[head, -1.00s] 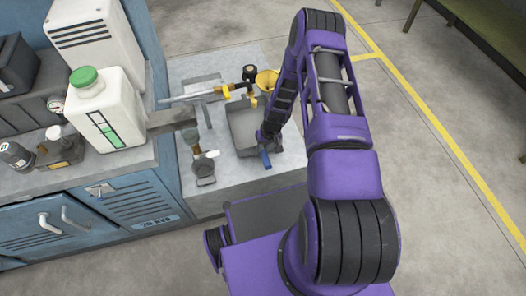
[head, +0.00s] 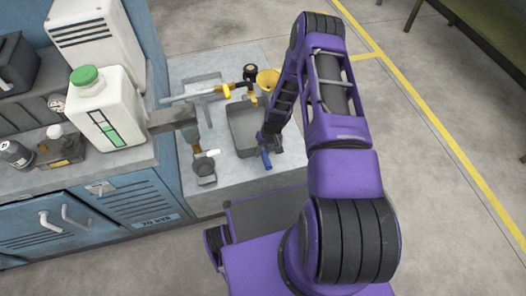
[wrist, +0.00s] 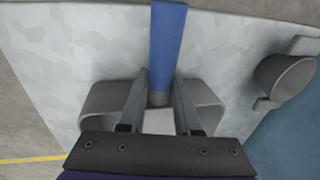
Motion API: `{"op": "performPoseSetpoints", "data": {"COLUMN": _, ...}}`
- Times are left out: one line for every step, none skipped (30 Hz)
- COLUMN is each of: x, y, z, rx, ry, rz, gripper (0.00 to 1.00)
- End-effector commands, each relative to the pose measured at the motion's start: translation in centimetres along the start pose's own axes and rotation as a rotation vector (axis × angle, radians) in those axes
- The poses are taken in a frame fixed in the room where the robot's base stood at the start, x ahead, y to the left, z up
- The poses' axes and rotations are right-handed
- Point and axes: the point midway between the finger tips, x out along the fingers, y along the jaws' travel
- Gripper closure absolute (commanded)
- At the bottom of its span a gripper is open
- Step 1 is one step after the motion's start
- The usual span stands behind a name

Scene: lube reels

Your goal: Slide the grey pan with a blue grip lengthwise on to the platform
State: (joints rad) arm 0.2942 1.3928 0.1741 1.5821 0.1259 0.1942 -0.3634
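The grey pan (head: 240,122) lies on a pale speckled slab (head: 215,205), tray part toward the back and blue grip (head: 265,158) toward the front. I cannot tell from the pictures whether this slab is the platform. My gripper (head: 268,142) is low at the pan's near end and hides part of it. In the wrist view the blue grip (wrist: 167,45) runs between the two fingers of my gripper (wrist: 163,80). The fingers look closed against its sides. Grey curved pan walls (wrist: 205,97) show on both sides of the fingers.
A grey tap-like fitting (head: 205,168) stands left of the pan. Behind are a yellow funnel (head: 268,80) and a yellow-handled pipe (head: 228,91). A blue cabinet (head: 125,205) bears a white jug (head: 105,110) at left. Open floor lies to the right.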

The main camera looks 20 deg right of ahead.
Motion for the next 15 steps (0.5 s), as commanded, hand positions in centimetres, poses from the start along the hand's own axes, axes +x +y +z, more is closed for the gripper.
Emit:
{"op": "performPoseSetpoints", "data": {"x": -0.04, "y": -0.01, "z": -0.05, "rx": 0.0, "ry": 0.001, "rz": 0.0, "gripper": 0.61}}
{"op": "performPoseSetpoints", "data": {"x": -0.04, "y": -0.01, "z": -0.05, "rx": 0.0, "ry": 0.001, "rz": 0.0, "gripper": 0.56}}
{"op": "performPoseSetpoints", "data": {"x": -0.03, "y": -0.01, "z": -0.04, "rx": 0.0, "ry": 0.001, "rz": 0.0, "gripper": 0.49}}
{"op": "performPoseSetpoints", "data": {"x": -0.03, "y": -0.01, "z": -0.04, "rx": 0.0, "ry": 0.001, "rz": 0.0, "gripper": 0.43}}
{"op": "performPoseSetpoints", "data": {"x": -0.03, "y": -0.01, "z": -0.03, "rx": 0.0, "ry": 0.001, "rz": 0.0, "gripper": 0.38}}
{"op": "performPoseSetpoints", "data": {"x": -0.02, "y": -0.01, "z": -0.03, "rx": 0.0, "ry": 0.001, "rz": 0.0, "gripper": 0.33}}
{"op": "performPoseSetpoints", "data": {"x": -0.02, "y": -0.01, "z": -0.02, "rx": 0.0, "ry": 0.0, "rz": 0.0, "gripper": 0.33}}
{"op": "performPoseSetpoints", "data": {"x": -0.02, "y": -0.01, "z": -0.01, "rx": 0.0, "ry": 0.0, "rz": 0.0, "gripper": 0.33}}
{"op": "performPoseSetpoints", "data": {"x": -0.02, "y": 0.0, "z": -0.01, "rx": 0.0, "ry": 0.0, "rz": 0.0, "gripper": 0.33}}
{"op": "performPoseSetpoints", "data": {"x": -0.01, "y": -0.01, "z": 0.0, "rx": 0.0, "ry": 0.0, "rz": 0.0, "gripper": 0.33}}
{"op": "performPoseSetpoints", "data": {"x": -0.01, "y": -0.01, "z": 0.0, "rx": 0.0, "ry": 0.0, "rz": 0.0, "gripper": 0.33}}
{"op": "performPoseSetpoints", "data": {"x": -0.01, "y": 0.0, "z": 0.0, "rx": 0.0, "ry": 0.0, "rz": 0.0, "gripper": 0.33}}
{"op": "performPoseSetpoints", "data": {"x": 0.03, "y": 0.0, "z": 0.08, "rx": 0.001, "ry": -0.002, "rz": 0.0, "gripper": 0.33}}
{"op": "performPoseSetpoints", "data": {"x": 0.0, "y": 0.0, "z": 0.08, "rx": 0.001, "ry": -0.002, "rz": 0.0, "gripper": 0.33}}
{"op": "performPoseSetpoints", "data": {"x": -0.13, "y": 0.0, "z": 0.06, "rx": 0.001, "ry": -0.002, "rz": 0.0, "gripper": 0.33}}
